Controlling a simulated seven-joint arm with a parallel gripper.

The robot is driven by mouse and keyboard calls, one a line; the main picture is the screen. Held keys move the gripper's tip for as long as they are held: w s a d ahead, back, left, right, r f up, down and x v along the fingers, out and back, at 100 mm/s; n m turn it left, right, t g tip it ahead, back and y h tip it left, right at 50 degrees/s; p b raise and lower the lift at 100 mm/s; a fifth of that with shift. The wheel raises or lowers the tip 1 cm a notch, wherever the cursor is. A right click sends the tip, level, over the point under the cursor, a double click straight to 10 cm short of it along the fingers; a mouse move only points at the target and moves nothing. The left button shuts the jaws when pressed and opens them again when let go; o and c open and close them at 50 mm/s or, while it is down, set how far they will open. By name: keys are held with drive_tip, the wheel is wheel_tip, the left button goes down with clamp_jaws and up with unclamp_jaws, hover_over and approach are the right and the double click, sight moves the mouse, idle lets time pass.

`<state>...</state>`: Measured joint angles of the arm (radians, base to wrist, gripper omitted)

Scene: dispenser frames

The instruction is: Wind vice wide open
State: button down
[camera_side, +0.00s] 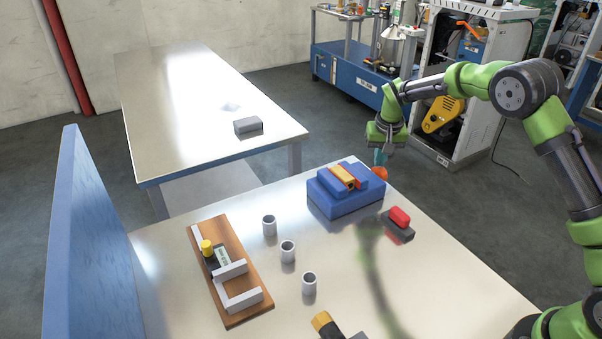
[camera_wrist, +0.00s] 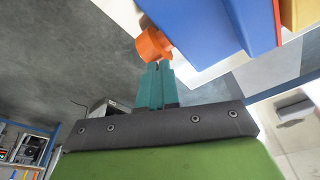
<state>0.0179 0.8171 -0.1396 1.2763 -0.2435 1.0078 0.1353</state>
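The vice (camera_side: 346,200) is a blue block at the far edge of the near table, with orange and yellow pieces (camera_side: 343,178) along its top. I cannot tell how wide its jaws stand. Its blue side fills the upper right of the wrist view (camera_wrist: 205,25). A round orange knob (camera_side: 380,173) sticks out at its far right side; it also shows in the wrist view (camera_wrist: 152,45). My gripper (camera_side: 380,160) points down at the knob. In the wrist view its teal fingers (camera_wrist: 160,66) are close together, tips at the knob's edge. Contact is unclear.
A red-topped dark block (camera_side: 398,224) lies right of the vice. Several grey cups (camera_side: 288,251) and a wooden board with white brackets (camera_side: 232,290) stand to the left. A yellow-capped item (camera_side: 323,322) is at the front. A second table (camera_side: 190,110) holds a grey block (camera_side: 248,125).

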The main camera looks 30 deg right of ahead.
drive_tip(key=shift+s+f, duration=0.15)
drive_tip(key=shift+s, duration=0.95)
idle(1.2)
idle(0.4)
drive_tip(key=shift+v, duration=0.9)
drive_tip(key=shift+w, duration=0.2)
drive_tip(key=shift+w, duration=1.3)
drive_tip(key=shift+x, duration=0.9)
drive_tip(key=shift+s+a+f, duration=0.1)
drive_tip(key=shift+s+f, duration=0.1)
drive_tip(key=shift+s, duration=0.45)
